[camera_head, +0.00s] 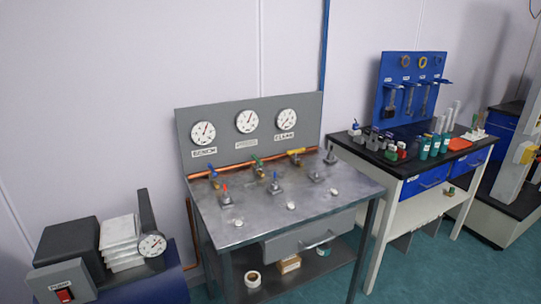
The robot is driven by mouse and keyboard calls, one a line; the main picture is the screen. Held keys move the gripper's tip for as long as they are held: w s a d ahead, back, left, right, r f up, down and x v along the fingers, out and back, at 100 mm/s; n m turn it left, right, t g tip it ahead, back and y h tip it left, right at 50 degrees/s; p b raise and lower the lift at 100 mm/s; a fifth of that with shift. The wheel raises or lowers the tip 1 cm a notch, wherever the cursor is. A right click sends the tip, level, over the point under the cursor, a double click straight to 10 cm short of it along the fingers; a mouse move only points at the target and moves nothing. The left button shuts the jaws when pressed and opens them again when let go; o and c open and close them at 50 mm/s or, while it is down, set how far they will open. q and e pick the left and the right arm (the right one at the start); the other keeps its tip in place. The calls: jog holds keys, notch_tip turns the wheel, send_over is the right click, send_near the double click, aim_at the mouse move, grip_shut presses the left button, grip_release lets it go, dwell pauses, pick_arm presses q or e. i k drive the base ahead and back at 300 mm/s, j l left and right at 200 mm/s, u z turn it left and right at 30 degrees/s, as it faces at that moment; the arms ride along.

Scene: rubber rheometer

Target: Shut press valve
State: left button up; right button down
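A grey metal bench (270,222) stands in the middle of the view with several small valves on its top. Along the back are a blue-handled valve (214,175), a green-handled valve (258,162) and a yellow-handled valve (296,153). Two grey fittings (331,157) sit at the right. I cannot read which one is the press valve, nor tell whether any valve is open. Neither gripper is in view.
A grey panel with three gauges (247,122) rises behind the bench, above a copper pipe (236,167). At lower left is a pump switch box (62,287) with a red switch. A dark-topped table (408,155) with bottles stands at the right. Green floor (425,265) is clear at lower right.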

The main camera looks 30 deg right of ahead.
aim_at(258, 161)
jog(key=l+u, duration=0.1)
jog(key=l, duration=0.3)
jog(key=k+l+u, duration=0.1)
jog(key=l, duration=0.35)
jog(key=l+u, duration=0.1)
jog(key=l, duration=0.3)
jog(key=k+l+u, duration=0.1)
jog(key=l, duration=0.3)
jog(key=k+l+u, duration=0.1)
jog(key=l, duration=0.3)
jog(key=k+l+u, duration=0.1)
jog(key=l, duration=0.25)
jog(key=k+l+u, duration=0.1)
jog(key=l, duration=0.3)
jog(key=k, duration=0.05)
